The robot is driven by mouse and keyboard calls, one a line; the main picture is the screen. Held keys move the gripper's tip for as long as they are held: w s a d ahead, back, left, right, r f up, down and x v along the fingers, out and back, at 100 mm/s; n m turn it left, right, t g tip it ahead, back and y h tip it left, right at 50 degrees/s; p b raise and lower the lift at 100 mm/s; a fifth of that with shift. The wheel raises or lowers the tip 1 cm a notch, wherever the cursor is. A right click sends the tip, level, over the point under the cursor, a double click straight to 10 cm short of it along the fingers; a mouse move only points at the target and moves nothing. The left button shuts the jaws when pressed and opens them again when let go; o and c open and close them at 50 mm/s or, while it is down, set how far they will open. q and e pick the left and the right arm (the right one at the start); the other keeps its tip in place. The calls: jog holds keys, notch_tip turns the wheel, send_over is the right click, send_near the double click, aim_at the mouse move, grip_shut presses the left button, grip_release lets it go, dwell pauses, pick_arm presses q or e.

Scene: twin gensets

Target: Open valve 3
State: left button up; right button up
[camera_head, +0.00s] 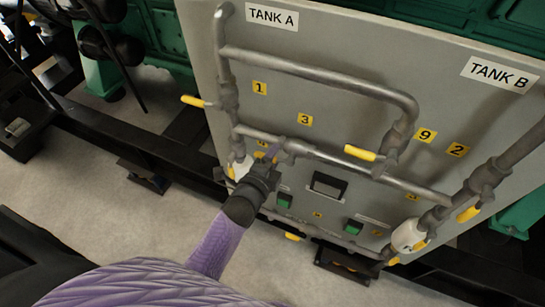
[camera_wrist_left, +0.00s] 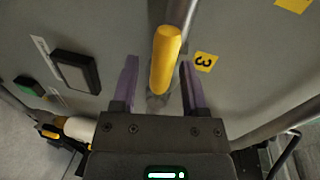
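The label 3 (camera_head: 305,120) is on the grey panel (camera_head: 330,50), just above a horizontal pipe (camera_head: 330,160). In the left wrist view the label 3 (camera_wrist_left: 206,61) appears upside down beside a yellow valve handle (camera_wrist_left: 164,60). My left gripper (camera_head: 277,151) reaches the panel at this pipe, just below and left of the label. In the left wrist view my left gripper (camera_wrist_left: 159,70) is open, with one purple finger on each side of the yellow handle. Gaps show beside the handle, so it is not clamped. In the head view my gripper mostly hides this handle. My right gripper is not in view.
Other yellow handles are near label 1 (camera_head: 193,101), below label 9 (camera_head: 360,153) and at the right pipe (camera_head: 468,214). A white cylinder (camera_head: 408,236) sits low on the right. A dark frame rail (camera_head: 140,145) runs behind the floor (camera_head: 130,205).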

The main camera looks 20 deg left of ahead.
pick_arm(q)
jog(key=s+r, duration=0.2)
jog(key=s, duration=0.7)
jog(key=shift+s+a+p, duration=0.2)
jog(key=shift+s+p, duration=0.2)
jog(key=shift+p, duration=0.05)
jog(key=s+f+n+g+b, duration=0.25)
jog(key=f+b, duration=0.25)
jog(key=f, duration=0.5)
jog(key=s+d+f+n+g+b, duration=0.1)
jog(key=s+f+n+g+b, duration=0.2)
jog(key=f, duration=0.8)
jog(key=s+f+n+g+b, duration=0.2)
jog(key=s+f+b, duration=0.3)
jog(key=f, duration=0.5)
jog(key=s+a+f+n+g+b, duration=0.3)
jog(key=s+f+n+g+b, duration=0.4)
jog(key=s+f, duration=1)
jog(key=f+n+b, duration=0.1)
jog(key=b, duration=0.2)
jog(key=shift+s+f+g+y, duration=0.35)
jog(key=shift+s+f+y, duration=0.05)
